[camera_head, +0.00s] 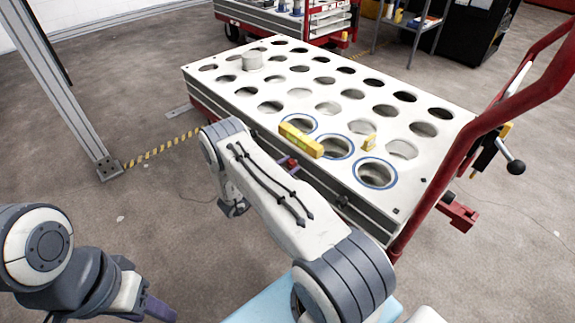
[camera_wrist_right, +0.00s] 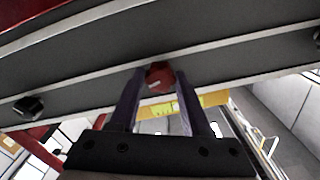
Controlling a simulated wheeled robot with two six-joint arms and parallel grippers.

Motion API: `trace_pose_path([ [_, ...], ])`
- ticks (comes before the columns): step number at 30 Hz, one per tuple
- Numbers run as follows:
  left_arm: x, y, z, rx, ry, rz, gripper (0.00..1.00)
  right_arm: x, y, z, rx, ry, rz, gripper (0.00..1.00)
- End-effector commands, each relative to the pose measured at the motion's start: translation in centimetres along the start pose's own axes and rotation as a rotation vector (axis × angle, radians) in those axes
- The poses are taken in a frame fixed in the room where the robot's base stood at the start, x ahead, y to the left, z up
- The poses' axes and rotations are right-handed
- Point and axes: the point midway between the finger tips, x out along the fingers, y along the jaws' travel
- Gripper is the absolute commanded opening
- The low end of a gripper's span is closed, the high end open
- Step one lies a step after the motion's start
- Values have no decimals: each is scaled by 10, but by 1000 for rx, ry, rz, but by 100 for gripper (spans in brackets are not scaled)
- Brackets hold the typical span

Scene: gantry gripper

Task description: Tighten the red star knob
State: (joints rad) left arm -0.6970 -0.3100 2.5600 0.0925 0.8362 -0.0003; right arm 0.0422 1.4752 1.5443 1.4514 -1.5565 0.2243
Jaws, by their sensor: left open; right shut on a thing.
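The red star knob (camera_head: 291,162) sits on the near side of the white-topped cart, below the yellow spirit level; my right forearm partly hides it in the head view. In the right wrist view the red knob (camera_wrist_right: 159,78) is between the fingertips of my right gripper (camera_wrist_right: 160,88), which is shut on it. The right gripper's fingers are hidden behind my arm in the head view. My left gripper (camera_head: 156,308) is open and empty at the lower left, well away from the cart.
The cart top (camera_head: 350,115) has rows of round holes, several blue-ringed. A yellow level (camera_head: 301,140), a small yellow piece (camera_head: 369,143) and a pale cylinder (camera_head: 251,62) are on it. A red handle rail (camera_head: 480,125) rises at right; a grey post (camera_head: 65,85) stands left.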

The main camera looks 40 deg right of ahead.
Motion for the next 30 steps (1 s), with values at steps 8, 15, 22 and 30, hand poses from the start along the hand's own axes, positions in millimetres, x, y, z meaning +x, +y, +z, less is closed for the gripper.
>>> trace_pose_path([
  [8,-8,0,0,0,0,0,50,-2,1,0,260,-3,-1,0],
  [15,-13,1,-1,0,0,0,50,-2,1,0,488,-3,-1,0],
  [22,-18,1,-1,0,0,0,50,-2,1,1,706,-4,-1,0],
  [30,-25,2,-1,0,0,0,50,-2,2,1,962,-4,0,0],
])
